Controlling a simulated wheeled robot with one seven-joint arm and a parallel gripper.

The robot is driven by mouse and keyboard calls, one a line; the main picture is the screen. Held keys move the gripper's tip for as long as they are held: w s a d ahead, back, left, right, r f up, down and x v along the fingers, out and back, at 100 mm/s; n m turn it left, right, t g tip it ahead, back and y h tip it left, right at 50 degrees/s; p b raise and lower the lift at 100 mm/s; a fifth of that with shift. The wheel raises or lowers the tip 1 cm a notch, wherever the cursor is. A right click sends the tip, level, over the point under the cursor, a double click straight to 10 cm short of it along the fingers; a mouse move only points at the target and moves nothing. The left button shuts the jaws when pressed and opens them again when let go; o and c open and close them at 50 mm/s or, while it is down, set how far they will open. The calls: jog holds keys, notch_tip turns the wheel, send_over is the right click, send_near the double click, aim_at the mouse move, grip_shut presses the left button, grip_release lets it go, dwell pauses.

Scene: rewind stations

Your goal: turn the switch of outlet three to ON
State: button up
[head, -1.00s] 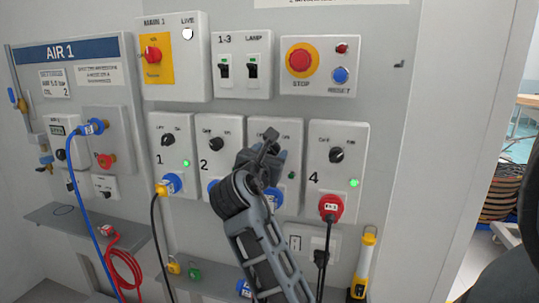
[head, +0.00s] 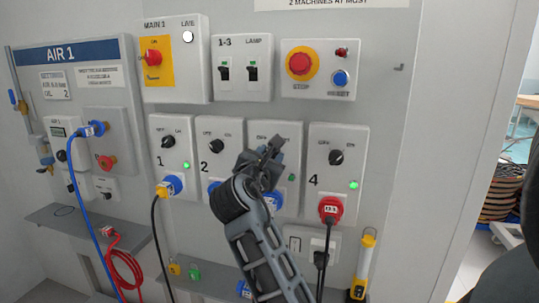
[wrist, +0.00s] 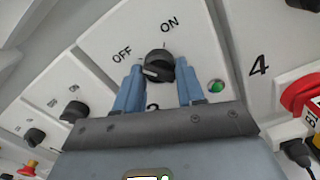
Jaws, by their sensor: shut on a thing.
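The switch of outlet three (wrist: 158,64) is a black rotary knob on a white box (wrist: 112,42), with OFF printed at its left and ON at its upper right in the wrist view. My gripper (wrist: 157,82) has its two blue fingers on either side of this knob and is shut on it. The knob's exact pointing is hard to tell behind the fingers. A green lamp (wrist: 216,86) sits right of the knob; in the head view this lamp (head: 291,177) looks dark green, dimmer than its neighbours. In the head view my gripper (head: 268,152) hides the knob.
Outlet four's box (head: 337,170), with a bright green lamp and a red plug (head: 331,208), stands close on the right. Outlet two's knob (head: 217,146) is close on the left. A stop button box (head: 318,67) is above. A shelf (head: 85,226) is lower left.

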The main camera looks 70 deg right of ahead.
jog(key=shift+w+r+m+b, duration=0.1)
jog(key=shift+m+b, duration=0.4)
jog(key=shift+m, duration=3.55)
jog(key=shift+r+m+b, duration=0.1)
jog(key=shift+m+b, duration=0.4)
jog(key=shift+m, duration=3.55)
jog(key=o, duration=1)
jog(key=shift+a, duration=0.1)
jog(key=a, duration=0.5)
jog(key=a+b, duration=0.1)
jog(key=a, duration=0.1)
jog(key=shift+s+a, duration=0.3)
jog(key=shift+a, duration=0.05)
